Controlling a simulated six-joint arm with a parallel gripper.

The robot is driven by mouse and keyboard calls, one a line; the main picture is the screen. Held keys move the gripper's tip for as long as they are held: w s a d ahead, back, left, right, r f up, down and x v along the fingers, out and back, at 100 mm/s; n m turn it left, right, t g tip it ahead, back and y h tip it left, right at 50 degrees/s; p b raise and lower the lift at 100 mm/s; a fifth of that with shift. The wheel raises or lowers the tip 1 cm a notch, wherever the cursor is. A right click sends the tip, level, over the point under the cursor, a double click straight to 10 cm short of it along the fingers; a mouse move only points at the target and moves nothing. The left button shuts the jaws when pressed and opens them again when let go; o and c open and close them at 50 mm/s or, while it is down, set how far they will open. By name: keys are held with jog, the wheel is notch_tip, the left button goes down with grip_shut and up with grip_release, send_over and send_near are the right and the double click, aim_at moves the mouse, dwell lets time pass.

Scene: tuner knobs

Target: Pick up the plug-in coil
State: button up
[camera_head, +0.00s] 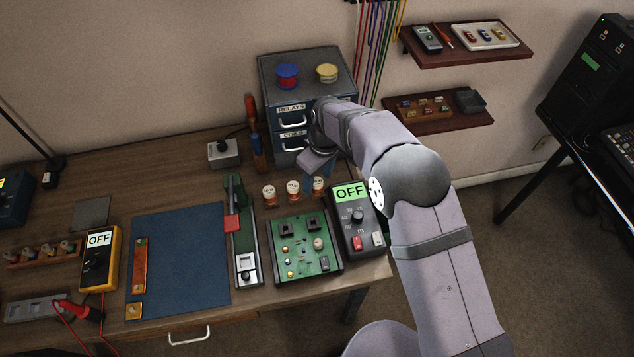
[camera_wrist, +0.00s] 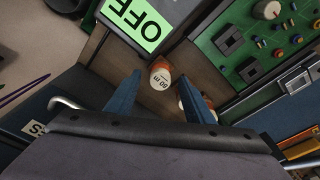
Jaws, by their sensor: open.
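Three small orange-and-white plug-in coils stand in a row on the workbench in the head view: a left one (camera_head: 269,194), a middle one (camera_head: 293,190) and a right one (camera_head: 318,186). My gripper (camera_head: 312,179) is open over the right end of this row, its fingers partly hidden by my wrist. In the wrist view, the open blue fingers (camera_wrist: 160,80) show with a coil labelled "80 m" (camera_wrist: 161,73) between them in the picture. I cannot tell whether the fingers reach down around it. Another coil is mostly hidden behind the right finger.
A dark meter reading OFF (camera_head: 357,222) stands close to the right coil. A green circuit board (camera_head: 303,248) lies in front of the row. A drawer cabinet (camera_head: 304,72) labelled RELAYS and COILS stands behind.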

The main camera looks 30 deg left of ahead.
jog(key=shift+a+f, duration=0.15)
jog(key=shift+f, duration=1.1)
jog(key=c, duration=1.1)
jog(key=shift+c, duration=0.2)
jog(key=shift+r, duration=0.15)
